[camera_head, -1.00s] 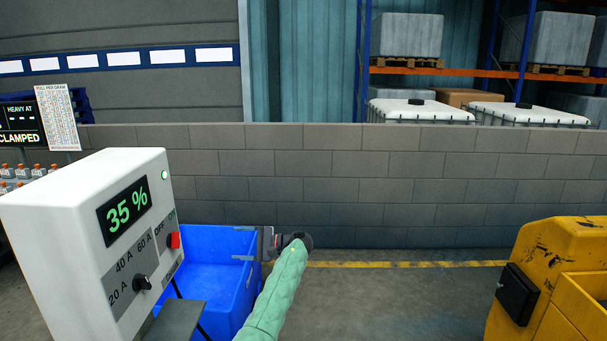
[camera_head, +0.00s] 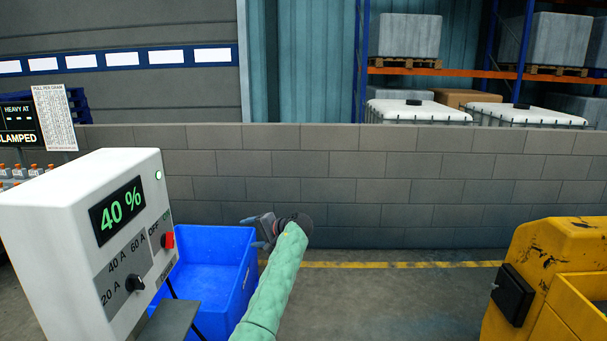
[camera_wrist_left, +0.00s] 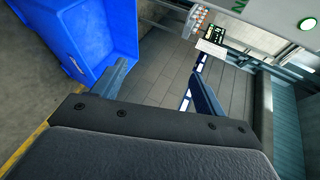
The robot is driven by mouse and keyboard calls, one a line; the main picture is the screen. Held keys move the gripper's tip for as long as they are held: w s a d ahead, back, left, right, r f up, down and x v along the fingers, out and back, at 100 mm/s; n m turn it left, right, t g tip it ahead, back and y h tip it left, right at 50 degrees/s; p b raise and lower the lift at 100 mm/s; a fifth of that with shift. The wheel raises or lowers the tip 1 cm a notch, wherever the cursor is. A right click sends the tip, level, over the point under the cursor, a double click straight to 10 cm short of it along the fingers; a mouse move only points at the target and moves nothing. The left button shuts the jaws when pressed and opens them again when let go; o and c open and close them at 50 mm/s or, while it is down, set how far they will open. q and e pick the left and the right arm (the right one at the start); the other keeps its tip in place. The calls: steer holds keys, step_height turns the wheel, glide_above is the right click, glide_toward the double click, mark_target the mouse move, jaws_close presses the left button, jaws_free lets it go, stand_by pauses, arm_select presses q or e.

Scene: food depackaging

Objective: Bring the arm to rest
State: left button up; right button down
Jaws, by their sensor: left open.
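My left arm, in a green sleeve, comes up from the lower middle of the head view. Its gripper (camera_head: 262,229) is over the right rear rim of a blue bin (camera_head: 243,290). In the left wrist view the two fingers of the gripper (camera_wrist_left: 158,88) stand wide apart with nothing between them. The blue bin (camera_wrist_left: 102,40) also shows there, beside the left finger. The inside of the bin that I can see looks empty. My right gripper does not show.
A white control box (camera_head: 75,215) with a green "40 %" display, a knob and a red switch stands at the left. A yellow machine (camera_head: 560,250) stands at the right. A grey block wall (camera_head: 400,185) runs behind. The floor between is clear.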

arm_select(q)
steer(key=s+d+f+n+t+h, duration=0.1)
steer(key=s+d+f+h, duration=0.2)
steer(key=s+f+h, duration=0.55)
steer(key=s+d+f+n+t+h, duration=0.1)
steer(key=s+d+f+t+h, duration=0.3)
steer(key=s+f, duration=0.75)
steer(key=s+a+f+g, duration=0.2)
steer(key=s+f, duration=0.9)
steer(key=s, duration=0.6)
steer(key=s+a+f+g, duration=0.2)
steer(key=s+f+g, duration=0.2)
steer(key=s+f, duration=0.6)
steer(key=s+a+f+g, duration=0.2)
steer(key=s+f, duration=0.9)
steer(key=s, duration=1.3)
steer(key=shift+f+g+h, duration=0.35)
steer(key=shift+g, duration=0.35)
steer(key=shift+s, duration=0.1)
